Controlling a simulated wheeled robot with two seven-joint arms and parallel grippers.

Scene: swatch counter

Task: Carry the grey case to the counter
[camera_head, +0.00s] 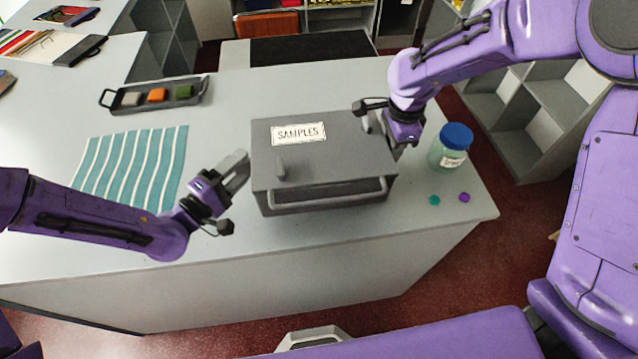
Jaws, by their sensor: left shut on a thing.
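The grey case (340,158), with a "SAMPLES" label on its lid and a bar handle along its front, is over the pale counter (310,235). It looks level; I cannot tell whether its underside touches the top. My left gripper (238,168) is at the case's left side and shut on it; the exact grip spot is hard to see. My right gripper (376,128) is at the case's right side, its fingers partly hidden, so I cannot tell whether it is open or shut.
A jar with a blue lid (450,148) stands close right of the case, with a teal disc (434,200) and a purple disc (464,197) in front. A striped teal cloth (130,168) and a grey tray of colored blocks (155,95) lie left. Shelves (530,125) stand beyond the right end.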

